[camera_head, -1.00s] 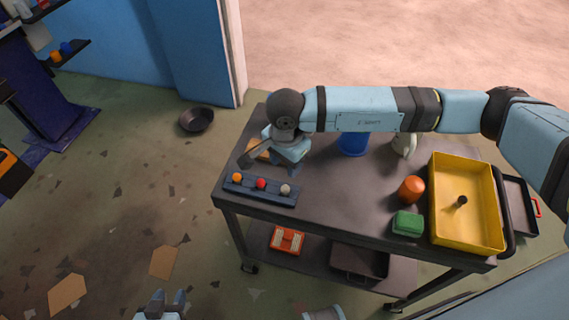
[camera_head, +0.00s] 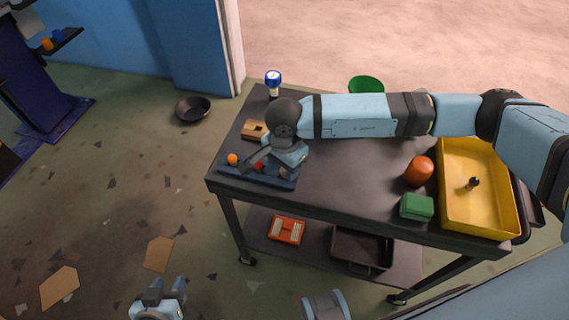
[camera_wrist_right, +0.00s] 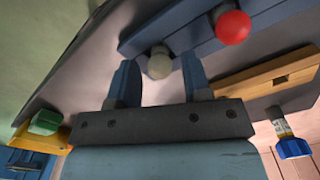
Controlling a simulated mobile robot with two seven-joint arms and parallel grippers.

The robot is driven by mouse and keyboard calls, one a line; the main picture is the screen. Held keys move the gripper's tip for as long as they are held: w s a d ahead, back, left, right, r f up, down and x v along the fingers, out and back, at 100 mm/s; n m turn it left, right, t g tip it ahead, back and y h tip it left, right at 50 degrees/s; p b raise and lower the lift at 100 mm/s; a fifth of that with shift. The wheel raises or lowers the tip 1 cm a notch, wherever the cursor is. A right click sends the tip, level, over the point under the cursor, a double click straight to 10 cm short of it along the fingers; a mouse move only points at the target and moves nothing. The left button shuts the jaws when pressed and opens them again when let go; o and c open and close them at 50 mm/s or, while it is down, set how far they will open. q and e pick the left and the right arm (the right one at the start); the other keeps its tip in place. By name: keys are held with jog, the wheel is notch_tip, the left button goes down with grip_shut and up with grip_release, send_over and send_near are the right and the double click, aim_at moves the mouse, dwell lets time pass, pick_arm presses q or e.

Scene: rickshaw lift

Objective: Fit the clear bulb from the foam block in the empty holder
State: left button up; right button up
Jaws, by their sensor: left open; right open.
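The dark blue foam block (camera_head: 232,170) lies along the cart's near left edge, holding an orange bulb (camera_head: 232,159), a red bulb (camera_head: 259,165) and a clear bulb. The clear bulb is hidden by my right gripper in the head view. In the right wrist view the whitish clear bulb (camera_wrist_right: 159,65) sits at the block, between and just beyond the open fingertips of my right gripper (camera_wrist_right: 159,76). A wooden block with a dark opening (camera_head: 252,130), possibly the holder, lies behind the foam block. My left gripper (camera_head: 165,291) is open and empty, low in front of the cart.
A blue-capped gauge-like item (camera_head: 273,82) stands at the cart's far left corner. An orange object (camera_head: 419,171), a green box (camera_head: 417,207) and a yellow tray (camera_head: 481,225) occupy the right side. The cart's middle front is clear. A dark bowl (camera_head: 193,109) is on the floor.

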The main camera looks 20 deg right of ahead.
jog(key=c, duration=0.6)
jog(key=shift+r, duration=0.15)
jog(key=shift+r+p, duration=0.75)
jog(key=shift+r, duration=0.9)
jog(key=shift+r+p, duration=0.65)
jog(key=shift+r, duration=1.1)
